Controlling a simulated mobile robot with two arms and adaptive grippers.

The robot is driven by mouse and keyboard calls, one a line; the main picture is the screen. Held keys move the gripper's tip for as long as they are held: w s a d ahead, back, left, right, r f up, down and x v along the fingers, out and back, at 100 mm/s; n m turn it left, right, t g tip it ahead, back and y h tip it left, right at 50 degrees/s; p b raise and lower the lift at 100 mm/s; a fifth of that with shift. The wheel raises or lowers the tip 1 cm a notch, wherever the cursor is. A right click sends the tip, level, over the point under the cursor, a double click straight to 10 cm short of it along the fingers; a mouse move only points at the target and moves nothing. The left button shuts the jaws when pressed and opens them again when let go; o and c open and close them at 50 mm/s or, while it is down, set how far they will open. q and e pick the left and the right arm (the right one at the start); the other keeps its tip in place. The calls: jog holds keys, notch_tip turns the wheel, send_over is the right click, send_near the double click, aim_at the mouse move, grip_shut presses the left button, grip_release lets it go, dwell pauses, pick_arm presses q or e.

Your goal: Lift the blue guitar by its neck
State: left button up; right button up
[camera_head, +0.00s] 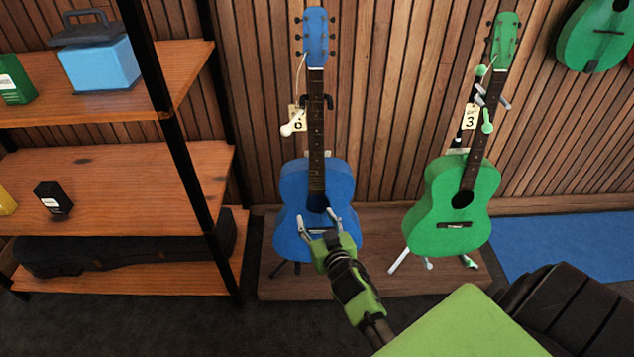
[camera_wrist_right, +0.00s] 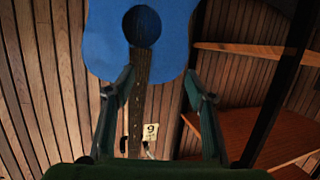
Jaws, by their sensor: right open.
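The blue guitar (camera_head: 338,180) stands upright on a stand against the slatted wall, its dark neck (camera_head: 316,130) rising to a blue headstock. My right gripper (camera_head: 318,218) is open and empty. In the head view it appears in front of the lower body, over the sound hole and bridge area. In the right wrist view the guitar (camera_wrist_right: 105,45) appears upside down, and its neck (camera_wrist_right: 138,105) runs between the open fingers of my gripper (camera_wrist_right: 158,82) in the picture. No contact is clear. My left gripper is not in view.
A green guitar (camera_head: 440,200) stands on the right of the low wooden platform (camera_head: 375,278). Wooden shelves (camera_head: 120,180) with a black post are at the left. A price tag (camera_head: 297,118) hangs beside the blue guitar's neck. A blue mat (camera_head: 570,240) lies at the right.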

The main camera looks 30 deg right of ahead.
jog(key=m+t+h+b, duration=0.1)
jog(key=t+h+b, duration=0.1)
jog(key=b, duration=0.1)
send_near(317, 151)
jog(key=shift+m, duration=0.3)
jog(key=x, duration=0.3)
jog(key=f+x, duration=0.1)
jog(key=x, duration=0.1)
jog(key=shift+s+d+b, duration=0.1)
jog(key=shift+d+b, duration=0.15)
jog(key=shift+b, duration=0.05)
jog(key=shift+a+b+x, duration=0.15)
jog(key=shift+b+x, duration=0.15)
jog(key=shift+x, duration=1.15)
jog(key=shift+a+b+x, duration=0.1)
jog(key=shift+b+x, duration=0.15)
jog(key=shift+x, duration=1.25)
jog(key=shift+r, duration=0.2)
grip_shut()
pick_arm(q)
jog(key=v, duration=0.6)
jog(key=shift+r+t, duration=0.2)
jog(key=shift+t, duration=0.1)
pick_arm(e)
jog(key=shift+r, duration=0.3)
